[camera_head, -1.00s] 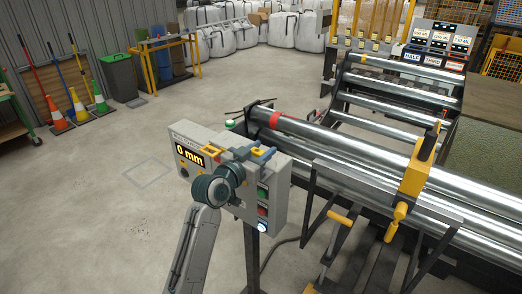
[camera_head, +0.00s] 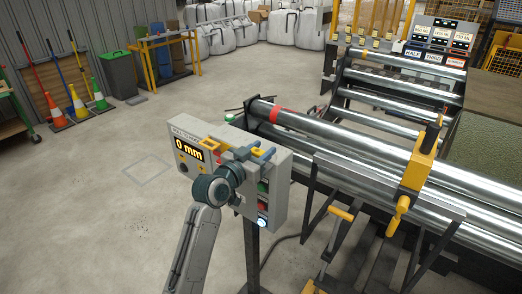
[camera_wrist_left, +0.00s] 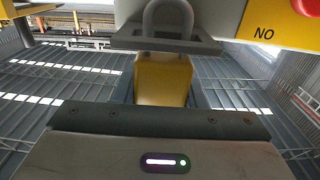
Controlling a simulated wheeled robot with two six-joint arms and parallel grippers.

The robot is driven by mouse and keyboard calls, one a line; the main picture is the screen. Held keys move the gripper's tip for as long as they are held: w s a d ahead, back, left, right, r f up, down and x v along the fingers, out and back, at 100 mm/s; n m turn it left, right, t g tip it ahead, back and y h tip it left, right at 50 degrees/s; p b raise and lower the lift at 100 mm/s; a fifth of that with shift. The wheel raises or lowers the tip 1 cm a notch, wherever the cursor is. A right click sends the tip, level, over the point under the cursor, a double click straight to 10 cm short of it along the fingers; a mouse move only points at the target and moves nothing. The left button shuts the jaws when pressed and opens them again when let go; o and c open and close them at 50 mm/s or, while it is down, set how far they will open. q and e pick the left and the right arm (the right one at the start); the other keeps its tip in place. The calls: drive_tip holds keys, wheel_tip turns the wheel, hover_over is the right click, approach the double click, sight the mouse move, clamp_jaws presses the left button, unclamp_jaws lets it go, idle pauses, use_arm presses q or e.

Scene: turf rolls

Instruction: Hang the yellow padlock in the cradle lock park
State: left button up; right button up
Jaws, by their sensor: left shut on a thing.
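My left gripper (camera_head: 242,157) is at the front of the grey control box (camera_head: 268,212) in the head view. It is shut on the yellow padlock (camera_wrist_left: 163,80), whose body stands out beyond the dark gripper edge in the left wrist view. The padlock's grey shackle (camera_wrist_left: 168,14) shows at the top of that view, behind a grey bracket (camera_wrist_left: 165,43). I cannot tell whether the shackle rests on the bracket. Which fitting is the cradle lock park is not clear in the head view, where my wrist hides part of the box front. My right gripper is out of view.
The box display (camera_head: 186,148) reads 0 mm. Long steel rollers (camera_head: 350,150) and a yellow clamp (camera_head: 417,165) lie to the right of the box. A yellow panel marked NO (camera_wrist_left: 265,25) is close at the upper right. Open floor lies to the left.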

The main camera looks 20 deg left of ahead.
use_arm(q)
drive_tip(key=shift+f+b, duration=0.3)
drive_tip(key=shift+f, duration=0.15)
drive_tip(key=o, duration=1.1)
drive_tip(key=b+v, duration=0.3)
drive_tip(key=v, duration=0.7)
drive_tip(key=shift+s, duration=0.4)
drive_tip(key=shift+a+r, duration=0.1)
